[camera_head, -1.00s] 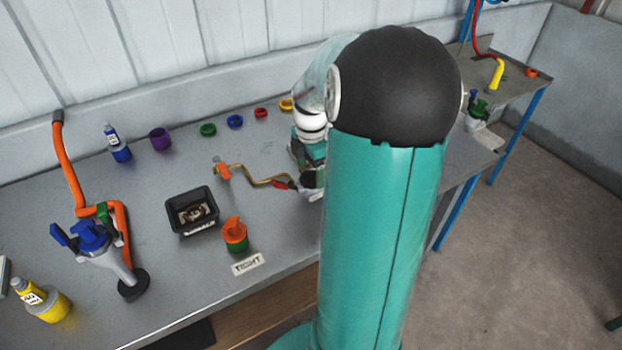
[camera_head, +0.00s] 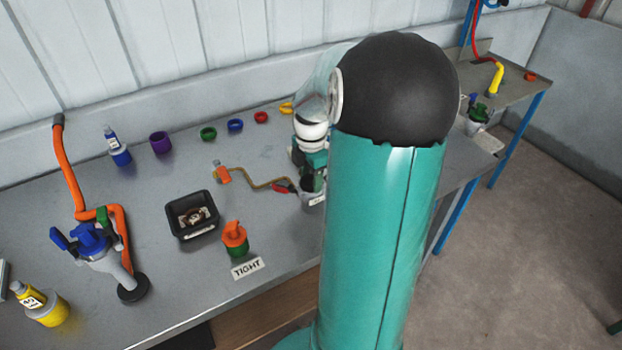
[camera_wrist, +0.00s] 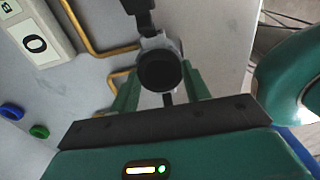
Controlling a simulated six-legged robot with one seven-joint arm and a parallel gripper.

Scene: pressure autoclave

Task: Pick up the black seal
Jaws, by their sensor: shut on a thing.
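My gripper (camera_wrist: 160,88) shows in the wrist view, its two green fingers closed on either side of a round black piece. This piece looks like the black seal (camera_wrist: 160,70); a grey collar shows around its upper edge, and I cannot tell whether the two are apart. A dark fitting (camera_wrist: 139,8) stands just beyond it. In the head view my own arm hides the fingertips and the seal.
Green (camera_head: 208,134), blue (camera_head: 235,125), red (camera_head: 261,117) and yellow (camera_head: 287,108) rings lie along the bench back. A black tray (camera_head: 193,228), an orange-and-green piece (camera_head: 235,240) and a bent brass pipe (camera_head: 255,183) lie nearer.

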